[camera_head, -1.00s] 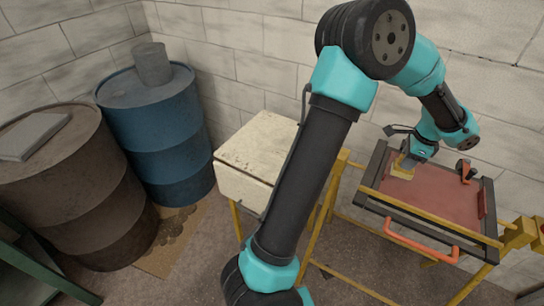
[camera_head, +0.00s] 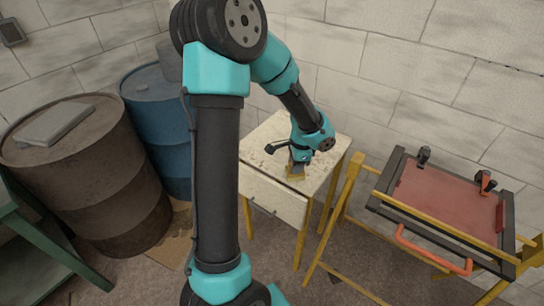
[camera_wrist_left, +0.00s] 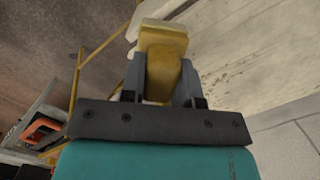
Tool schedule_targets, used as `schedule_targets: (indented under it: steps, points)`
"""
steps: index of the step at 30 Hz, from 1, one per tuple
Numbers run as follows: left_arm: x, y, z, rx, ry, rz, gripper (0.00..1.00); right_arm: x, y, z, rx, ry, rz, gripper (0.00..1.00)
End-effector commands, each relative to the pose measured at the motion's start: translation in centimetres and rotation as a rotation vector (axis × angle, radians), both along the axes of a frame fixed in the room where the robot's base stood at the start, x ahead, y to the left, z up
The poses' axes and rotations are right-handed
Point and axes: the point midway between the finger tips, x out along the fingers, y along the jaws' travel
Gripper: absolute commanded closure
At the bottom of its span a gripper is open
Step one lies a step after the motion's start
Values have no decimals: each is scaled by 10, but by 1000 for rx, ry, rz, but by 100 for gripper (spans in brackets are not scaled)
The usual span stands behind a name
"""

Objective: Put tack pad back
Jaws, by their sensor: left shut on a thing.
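The yellow tack pad (camera_head: 294,172) is held in my left gripper (camera_head: 298,160), whose jaws are shut on it. In the left wrist view the pad (camera_wrist_left: 163,42) stands out between the two grey fingers, with its wider end away from me. In the head view the gripper points down over the pale cabinet (camera_head: 264,150), near the right part of its top. I cannot tell whether the pad touches the surface. My right gripper is not in view.
A framed red panel (camera_head: 447,205) with an orange handle (camera_head: 430,255) and clamps rests on a yellow stand (camera_head: 338,225) at the right. A brown barrel (camera_head: 85,185) and a blue barrel (camera_head: 160,110) stand at the left. Much of the cabinet top is bare.

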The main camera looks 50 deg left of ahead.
Motion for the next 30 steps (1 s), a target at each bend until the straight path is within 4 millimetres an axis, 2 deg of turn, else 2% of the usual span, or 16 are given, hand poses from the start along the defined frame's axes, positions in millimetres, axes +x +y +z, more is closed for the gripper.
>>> schedule_targets:
  steps: [5,17,30]
  points:
    - [-6,1,-2,-2,0,11,93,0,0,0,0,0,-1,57]
    - [-1,7,-3,-2,0,11,93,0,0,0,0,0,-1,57]
    - [55,70,-12,-1,-1,12,93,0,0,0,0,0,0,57]
